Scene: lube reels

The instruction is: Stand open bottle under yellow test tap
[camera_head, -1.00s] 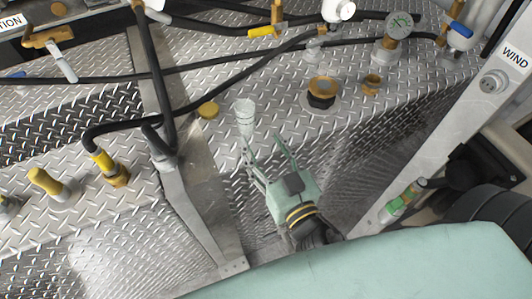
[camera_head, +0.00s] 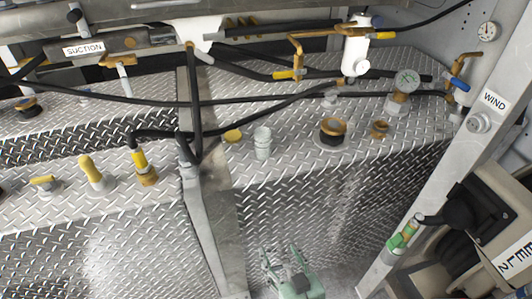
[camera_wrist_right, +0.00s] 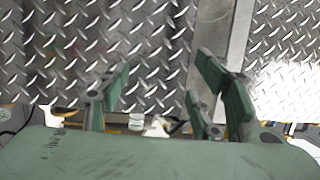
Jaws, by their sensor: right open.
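A clear, pale bottle (camera_head: 262,143) stands upright on the diamond-plate deck in the head view. A round yellow cap (camera_head: 232,136) lies flat just left of it. My right gripper (camera_head: 281,255) is open and empty, below and in front of the bottle in the head view. In the right wrist view, its spread fingers (camera_wrist_right: 168,88) have only diamond plate between their tips. My left gripper is not in view.
A brass filler neck (camera_head: 333,128) and a smaller brass fitting (camera_head: 379,128) stand right of the bottle. Black hoses (camera_head: 250,101) cross behind the bottle. A metal post (camera_head: 198,215) rises at the left front.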

